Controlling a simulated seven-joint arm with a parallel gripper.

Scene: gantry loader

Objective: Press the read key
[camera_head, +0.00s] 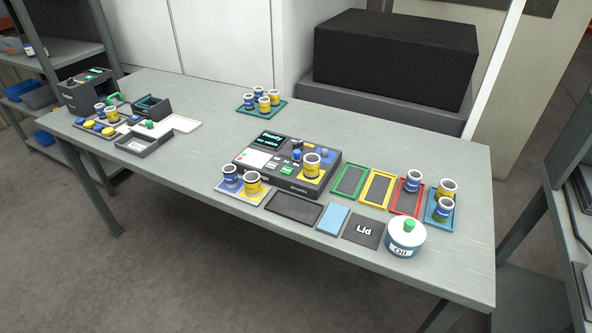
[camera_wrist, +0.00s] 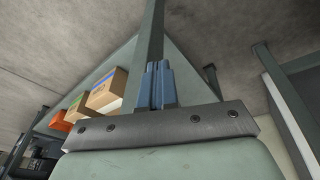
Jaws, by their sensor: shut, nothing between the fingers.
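The instrument (camera_head: 262,171) sits at the middle of the table in the head view, a dark box with a lit display (camera_head: 269,139) whose top line looks like "Ready". Its panel carries several small keys, among them a green key (camera_head: 274,168). The key labels are too small to read, so I cannot tell which is the read key. A yellow-and-white cup (camera_head: 311,167) stands on a yellow patch at its right end. My gripper (camera_wrist: 158,72) shows only in the wrist view, its blue fingers shut and empty, away from the instrument.
A tray with two cups (camera_head: 261,196) stands at the instrument's front left. Green, yellow and red frames (camera_head: 350,179) lie to its right, near a white oil pot (camera_head: 405,239). In the wrist view, cardboard boxes (camera_wrist: 107,91) sit on a shelf left of my fingers.

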